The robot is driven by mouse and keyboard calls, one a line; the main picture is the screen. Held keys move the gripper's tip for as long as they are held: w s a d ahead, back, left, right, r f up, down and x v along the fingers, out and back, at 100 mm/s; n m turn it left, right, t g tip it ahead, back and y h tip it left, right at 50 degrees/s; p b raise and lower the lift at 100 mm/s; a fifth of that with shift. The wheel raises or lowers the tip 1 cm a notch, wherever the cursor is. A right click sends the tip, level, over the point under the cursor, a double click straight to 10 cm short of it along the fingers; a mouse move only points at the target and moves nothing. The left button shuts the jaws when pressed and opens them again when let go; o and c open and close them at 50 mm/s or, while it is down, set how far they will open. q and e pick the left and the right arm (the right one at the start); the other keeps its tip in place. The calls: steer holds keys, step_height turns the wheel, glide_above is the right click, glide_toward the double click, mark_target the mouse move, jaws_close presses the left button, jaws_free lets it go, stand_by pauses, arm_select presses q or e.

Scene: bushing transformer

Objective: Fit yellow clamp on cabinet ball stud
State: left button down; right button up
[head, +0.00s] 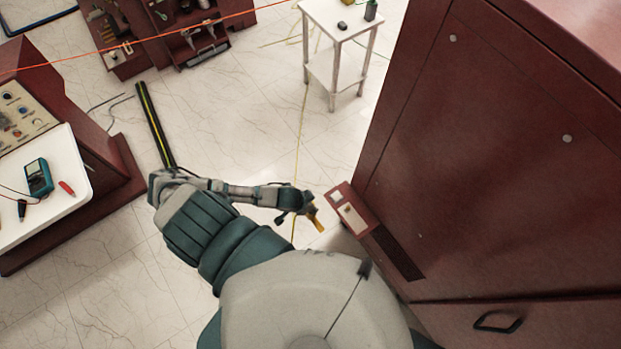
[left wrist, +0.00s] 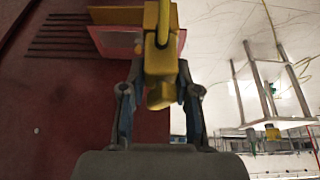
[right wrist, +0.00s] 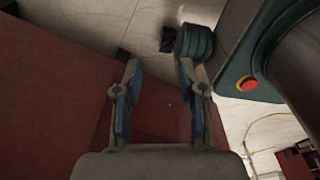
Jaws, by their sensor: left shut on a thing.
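The yellow clamp (head: 316,220) is held in my left gripper (head: 303,208), a short way left of the small box on the dark red cabinet (head: 460,150). In the left wrist view the clamp (left wrist: 161,65) sits between the two fingers of the left gripper (left wrist: 160,92). A pale pink panel (left wrist: 117,40) shows behind it; I cannot tell whether they touch. I cannot make out the ball stud for certain. My right gripper (right wrist: 159,75) shows in the right wrist view with its fingers apart and nothing between them; it is not in the head view.
The small box with a pale face (head: 351,217) juts from the cabinet's lower left side. A white side table (head: 340,25) stands at the back. A red console and a white tray (head: 62,205) with a multimeter (head: 38,177) are at left.

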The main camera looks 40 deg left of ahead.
steer(key=shift+a+r+p, duration=0.2)
steer(key=shift+r+p, duration=0.25)
steer(key=shift+r, duration=0.1)
steer(key=shift+a+r+p, duration=0.2)
steer(key=shift+r+p, duration=0.2)
steer(key=shift+r, duration=0.15)
